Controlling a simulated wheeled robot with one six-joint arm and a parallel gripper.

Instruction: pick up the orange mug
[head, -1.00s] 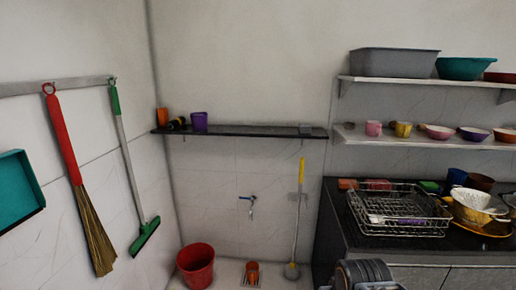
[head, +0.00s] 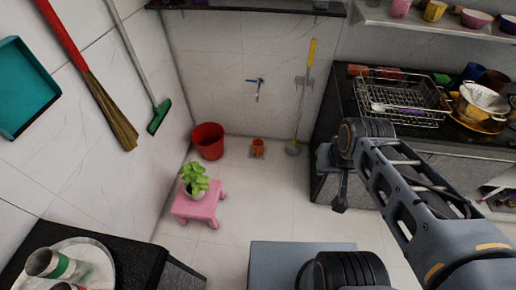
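A small orange mug (head: 259,144) stands on the tiled floor by the back wall, at the floor drain, between a red bucket and a yellow-handled tool. My gripper (head: 339,205) hangs at the end of my arm, to the right of the mug and apart from it, in front of the counter. It is small and dark here, and its finger gap is not clear.
A red bucket (head: 208,141) stands left of the mug. A pink stool (head: 201,205) carries a potted plant (head: 194,179). A yellow-handled tool (head: 303,95) leans on the wall. The dark counter (head: 342,113) is at right. The floor between is clear.

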